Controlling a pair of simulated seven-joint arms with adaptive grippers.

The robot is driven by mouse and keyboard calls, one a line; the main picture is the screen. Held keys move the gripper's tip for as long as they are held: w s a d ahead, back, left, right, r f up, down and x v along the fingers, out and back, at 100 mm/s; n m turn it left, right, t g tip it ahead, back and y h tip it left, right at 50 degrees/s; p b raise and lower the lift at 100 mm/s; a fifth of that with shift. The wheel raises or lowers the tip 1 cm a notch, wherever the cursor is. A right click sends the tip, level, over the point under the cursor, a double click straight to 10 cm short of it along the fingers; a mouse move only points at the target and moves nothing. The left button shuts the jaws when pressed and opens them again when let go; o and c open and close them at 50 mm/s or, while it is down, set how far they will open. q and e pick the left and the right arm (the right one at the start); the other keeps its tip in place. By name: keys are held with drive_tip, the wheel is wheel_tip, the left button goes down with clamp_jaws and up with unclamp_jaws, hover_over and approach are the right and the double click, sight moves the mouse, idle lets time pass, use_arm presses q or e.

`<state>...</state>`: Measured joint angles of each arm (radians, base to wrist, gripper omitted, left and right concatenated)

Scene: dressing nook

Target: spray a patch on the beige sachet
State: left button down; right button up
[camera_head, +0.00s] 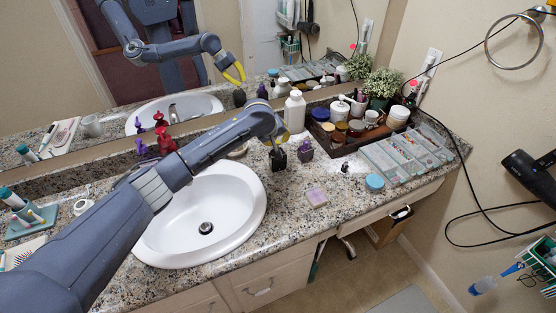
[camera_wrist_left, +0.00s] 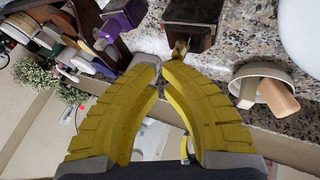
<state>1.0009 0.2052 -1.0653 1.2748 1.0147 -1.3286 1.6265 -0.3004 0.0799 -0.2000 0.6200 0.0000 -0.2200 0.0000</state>
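In the head view a small pale beige sachet with a lilac upper face (camera_head: 317,197) lies on the granite counter right of the sink. My left gripper (camera_head: 277,140) is above a dark square bottle (camera_head: 278,160), behind the sachet and to its left. In the left wrist view the yellow fingers (camera_wrist_left: 160,72) come together at the tips, with no object visible between them. The dark bottle (camera_wrist_left: 193,14) and its brass-coloured nozzle (camera_wrist_left: 180,48) show just beyond the fingertips. A purple bottle (camera_head: 306,150) stands right of the dark one. My right gripper is out of view.
The white sink (camera_head: 176,247) lies under my left arm. A white bottle (camera_head: 295,111) stands behind the dark bottle. Counter around the sachet is clear.

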use_arm(q)
drive_tip(key=shift+r, duration=0.25)
drive_tip(key=shift+r, duration=3)
